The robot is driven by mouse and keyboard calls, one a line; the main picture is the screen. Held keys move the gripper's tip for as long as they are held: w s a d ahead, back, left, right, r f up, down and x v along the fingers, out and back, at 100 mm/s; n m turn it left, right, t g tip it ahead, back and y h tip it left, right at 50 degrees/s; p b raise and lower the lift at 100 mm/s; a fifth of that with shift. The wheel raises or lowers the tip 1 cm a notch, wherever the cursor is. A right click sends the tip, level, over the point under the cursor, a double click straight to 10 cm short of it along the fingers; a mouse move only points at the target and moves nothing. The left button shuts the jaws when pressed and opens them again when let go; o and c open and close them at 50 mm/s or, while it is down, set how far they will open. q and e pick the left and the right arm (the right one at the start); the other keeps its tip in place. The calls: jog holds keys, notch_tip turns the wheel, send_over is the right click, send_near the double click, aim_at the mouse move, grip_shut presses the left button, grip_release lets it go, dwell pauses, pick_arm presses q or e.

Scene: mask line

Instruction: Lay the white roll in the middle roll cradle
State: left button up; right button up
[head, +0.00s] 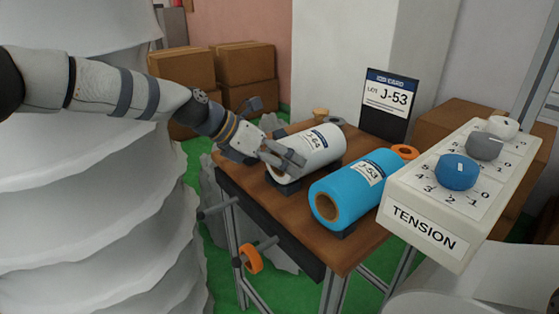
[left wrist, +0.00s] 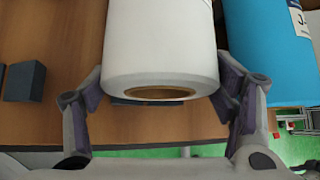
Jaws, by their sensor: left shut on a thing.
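The white roll (head: 318,146), labelled J-64, lies lengthwise over the table in the head view, left of the blue roll. My left gripper (head: 272,146) is shut on its near end. In the left wrist view, the fingers of my left gripper (left wrist: 165,100) press on both sides of the white roll (left wrist: 160,45), whose brown core faces the camera. A dark block of the middle roll cradle (left wrist: 150,102) shows just under the roll's near end. Whether the roll rests on it or hangs slightly above, I cannot tell. My right gripper is not in view.
The blue roll (head: 340,195), labelled J-53, lies close on the right. Empty dark cradle blocks (left wrist: 24,82) stand on the left. A lot sign (head: 388,103) stands behind, and a TENSION panel (head: 425,215) with several knobs is at right. Brown boxes (head: 245,65) stand behind.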

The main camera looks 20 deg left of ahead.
pick_arm(q)
jog(key=shift+f, duration=0.1)
jog(key=o, duration=1.1)
jog(key=shift+f, duration=0.1)
jog(key=v, duration=1.2)
